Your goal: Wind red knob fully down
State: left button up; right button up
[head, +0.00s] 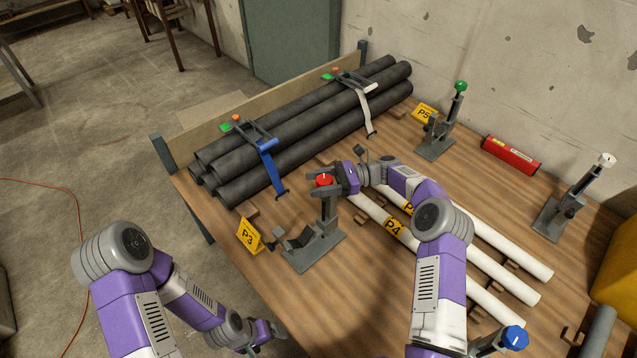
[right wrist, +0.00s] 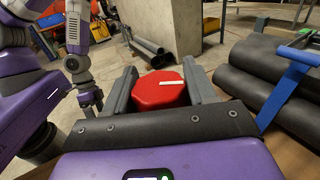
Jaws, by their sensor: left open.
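The red knob (head: 324,180) with a white mark sits on top of a grey screw clamp (head: 318,222) at the table's near side. It also shows in the right wrist view (right wrist: 158,91). My right gripper (head: 322,182) reaches in from the right, with one finger on each side of the knob. The fingers appear shut on it in the right wrist view (right wrist: 160,85). The clamp's screw below the knob is partly hidden. My left gripper (head: 268,333) is open and empty, low beside the table's near edge.
Black pipes (head: 300,130) lie strapped at the back left, with a blue strap (head: 270,168) near the clamp. White pipes (head: 480,255) lie on the right. Clamps with green (head: 460,86), white (head: 607,159) and blue (head: 515,338) knobs stand around. A yellow P3 sign (head: 249,236) is close by.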

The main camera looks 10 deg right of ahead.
jog(key=o, duration=0.3)
jog(key=shift+o, duration=0.2)
jog(key=d, duration=0.7)
jog(key=shift+w+d+p, duration=0.25)
jog(key=shift+w+p, duration=0.05)
jog(key=shift+p, duration=0.05)
